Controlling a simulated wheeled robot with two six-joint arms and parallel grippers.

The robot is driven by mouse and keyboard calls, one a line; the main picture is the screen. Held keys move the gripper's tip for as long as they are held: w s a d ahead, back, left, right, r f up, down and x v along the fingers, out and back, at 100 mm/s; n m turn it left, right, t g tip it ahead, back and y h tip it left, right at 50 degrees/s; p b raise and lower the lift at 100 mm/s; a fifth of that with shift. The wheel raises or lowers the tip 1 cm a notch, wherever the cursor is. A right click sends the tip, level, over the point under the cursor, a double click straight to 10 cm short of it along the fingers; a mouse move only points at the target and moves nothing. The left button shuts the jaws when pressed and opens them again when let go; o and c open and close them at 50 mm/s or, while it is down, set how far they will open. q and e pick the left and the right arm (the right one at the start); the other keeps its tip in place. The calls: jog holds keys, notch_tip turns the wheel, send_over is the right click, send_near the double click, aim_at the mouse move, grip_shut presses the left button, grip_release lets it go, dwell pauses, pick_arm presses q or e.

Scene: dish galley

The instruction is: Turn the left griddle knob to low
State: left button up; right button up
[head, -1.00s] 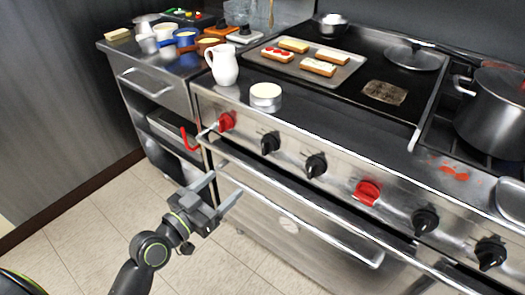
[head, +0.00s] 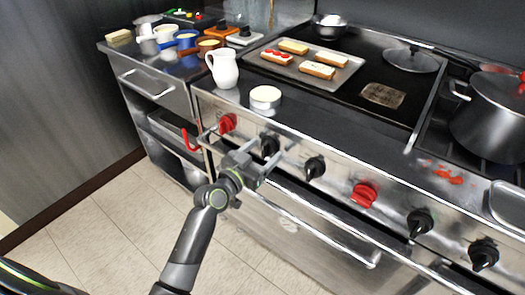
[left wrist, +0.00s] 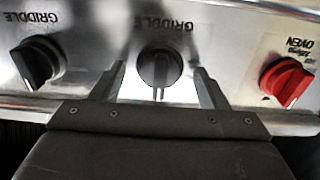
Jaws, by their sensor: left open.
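The left griddle knob (head: 270,145) is black and sits on the front panel, second from the left in the knob row. In the left wrist view, which shows the panel upside down, this knob (left wrist: 160,70) is in the middle under a "GRIDDLE" label. My left gripper (head: 268,156) is open in front of it. In the wrist view its two fingers (left wrist: 158,82) stand on either side of the knob, with visible gaps. I cannot tell how deep the fingertips reach. My right gripper is not in view.
A red oven knob (head: 228,123) and another black griddle knob (head: 315,167) flank it. A long oven handle bar (head: 318,231) runs below the panel. A white pitcher (head: 222,69) and a small round tub (head: 265,97) stand on the ledge above.

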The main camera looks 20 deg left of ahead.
pick_arm(q)
jog(key=shift+w, duration=0.1)
jog(key=c, duration=1)
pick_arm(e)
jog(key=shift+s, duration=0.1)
pick_arm(q)
jog(key=shift+n, duration=1.1)
jog(key=shift+n+p, duration=0.35)
jog(key=shift+n, duration=1.75)
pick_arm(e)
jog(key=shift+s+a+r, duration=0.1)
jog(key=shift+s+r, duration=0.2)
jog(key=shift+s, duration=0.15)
pick_arm(q)
jog(key=shift+n, duration=0.3)
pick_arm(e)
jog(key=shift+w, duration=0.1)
